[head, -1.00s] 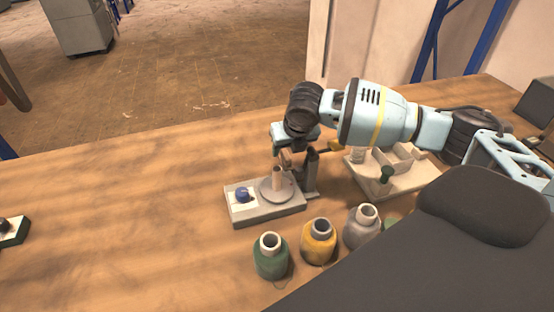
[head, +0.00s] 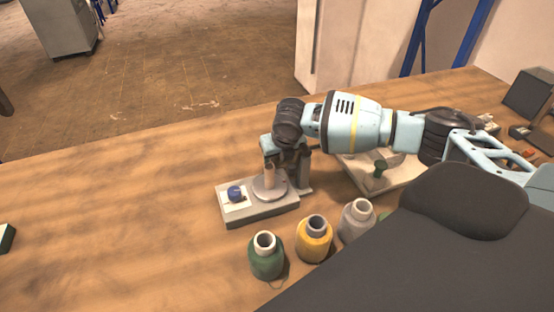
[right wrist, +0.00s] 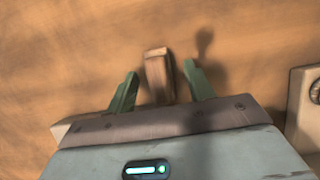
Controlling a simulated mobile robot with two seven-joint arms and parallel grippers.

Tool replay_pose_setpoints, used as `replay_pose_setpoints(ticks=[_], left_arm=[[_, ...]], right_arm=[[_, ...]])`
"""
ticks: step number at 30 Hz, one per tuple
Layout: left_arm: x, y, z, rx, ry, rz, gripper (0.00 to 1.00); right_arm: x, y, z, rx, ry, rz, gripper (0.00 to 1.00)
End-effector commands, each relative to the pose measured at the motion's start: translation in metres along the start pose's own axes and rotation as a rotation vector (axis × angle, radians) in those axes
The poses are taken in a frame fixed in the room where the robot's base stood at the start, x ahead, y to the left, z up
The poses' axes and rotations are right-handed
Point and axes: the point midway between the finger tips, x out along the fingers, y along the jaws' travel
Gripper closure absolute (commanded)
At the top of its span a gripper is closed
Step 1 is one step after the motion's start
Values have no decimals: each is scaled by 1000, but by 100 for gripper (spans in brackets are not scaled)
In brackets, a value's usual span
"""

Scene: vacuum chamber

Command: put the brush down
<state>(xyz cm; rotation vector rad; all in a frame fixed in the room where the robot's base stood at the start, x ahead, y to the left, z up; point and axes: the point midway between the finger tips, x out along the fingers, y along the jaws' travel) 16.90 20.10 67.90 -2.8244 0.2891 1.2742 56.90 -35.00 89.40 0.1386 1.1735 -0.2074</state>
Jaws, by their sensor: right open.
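In the right wrist view my right gripper (right wrist: 160,70) is open, its two green fingers apart. A brown wooden piece (right wrist: 157,77), which looks like the brush handle, stands between the fingers with gaps at both sides. The brush's bristles are not clearly seen. In the head view my right gripper (head: 277,164) points down over the small grey device (head: 258,212), which has a round disc (head: 264,193), a tan upright piece (head: 269,174) and a blue knob (head: 235,193). The gripper hides part of this. My left gripper is not in view.
Green (head: 266,262), yellow (head: 314,245) and grey (head: 357,224) bottles stand in front of the device. A pale tray (head: 395,180) with a green knob is at its right, partly behind my arm.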

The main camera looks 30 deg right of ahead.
Motion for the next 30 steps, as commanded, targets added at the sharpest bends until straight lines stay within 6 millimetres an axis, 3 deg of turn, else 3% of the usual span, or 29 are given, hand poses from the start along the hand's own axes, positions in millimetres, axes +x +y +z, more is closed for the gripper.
replay_pose_setpoints(ticks=[3,11,22,30], left_arm=[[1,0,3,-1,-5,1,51],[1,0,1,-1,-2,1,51],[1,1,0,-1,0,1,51],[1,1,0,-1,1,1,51]], right_arm=[[10,0,0,1,1,-1,47],[10,0,1,1,-2,0,47],[10,0,0,1,-2,0,96],[8,0,2,1,-3,0,96]])
